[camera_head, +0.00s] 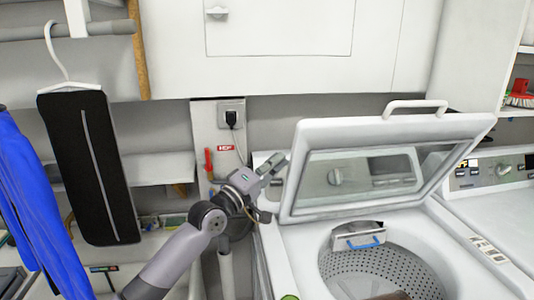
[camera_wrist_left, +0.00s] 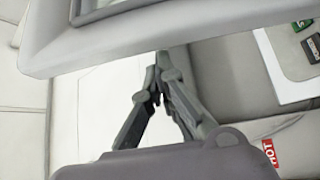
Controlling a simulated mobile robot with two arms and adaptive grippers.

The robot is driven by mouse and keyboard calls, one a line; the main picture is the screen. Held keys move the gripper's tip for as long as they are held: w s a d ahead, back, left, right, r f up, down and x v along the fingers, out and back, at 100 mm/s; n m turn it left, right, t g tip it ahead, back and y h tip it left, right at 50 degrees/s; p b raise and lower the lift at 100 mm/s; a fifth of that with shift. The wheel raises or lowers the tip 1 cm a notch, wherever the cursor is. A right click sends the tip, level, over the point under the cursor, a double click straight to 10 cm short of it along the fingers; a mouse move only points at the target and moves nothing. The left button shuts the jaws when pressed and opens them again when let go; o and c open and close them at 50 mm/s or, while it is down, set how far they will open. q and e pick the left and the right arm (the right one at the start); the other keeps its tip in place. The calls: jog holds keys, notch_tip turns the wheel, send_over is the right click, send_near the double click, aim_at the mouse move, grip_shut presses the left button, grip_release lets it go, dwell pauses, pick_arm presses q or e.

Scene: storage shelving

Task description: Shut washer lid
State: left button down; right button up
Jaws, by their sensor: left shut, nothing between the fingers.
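The washer lid (camera_head: 388,132) is white with a dark window and a handle (camera_head: 414,106) on its top edge. It stands raised and tilted back over the open washer (camera_head: 455,262), whose perforated drum (camera_head: 385,270) shows. My left gripper (camera_head: 276,168) is at the left side of the lid, shut and empty. In the left wrist view the shut fingertips (camera_wrist_left: 162,58) are close to the edge of the lid (camera_wrist_left: 125,42); I cannot tell whether they touch. My right gripper is not in view.
A second white machine (camera_head: 500,205) stands at the right. A black garment bag (camera_head: 88,165) and blue cloth (camera_head: 38,215) hang at the left. A wall outlet (camera_head: 231,113) is behind my left gripper. White cabinets (camera_head: 280,28) are above.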

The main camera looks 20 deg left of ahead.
pick_arm(q)
jog(key=s+d+f+m+h+b, duration=0.4)
jog(key=s+d+f+m+b, duration=0.3)
jog(key=s+f+b, duration=0.4)
jog(key=shift+d+f+t+h, duration=0.15)
jog(key=shift+d+t+h, duration=0.25)
jog(key=shift+d, duration=0.15)
jog(key=shift+s, duration=0.1)
notch_tip(320, 180, up, 5)
jog(key=p, duration=0.5)
jog(key=s+a+f+b, duration=0.4)
jog(key=a+f, duration=0.2)
jog(key=f, duration=0.1)
jog(key=shift+s+a+b, duration=0.2)
jog(key=shift+a+b, duration=0.05)
jog(key=shift+b, duration=0.15)
jog(key=shift+f, duration=0.15)
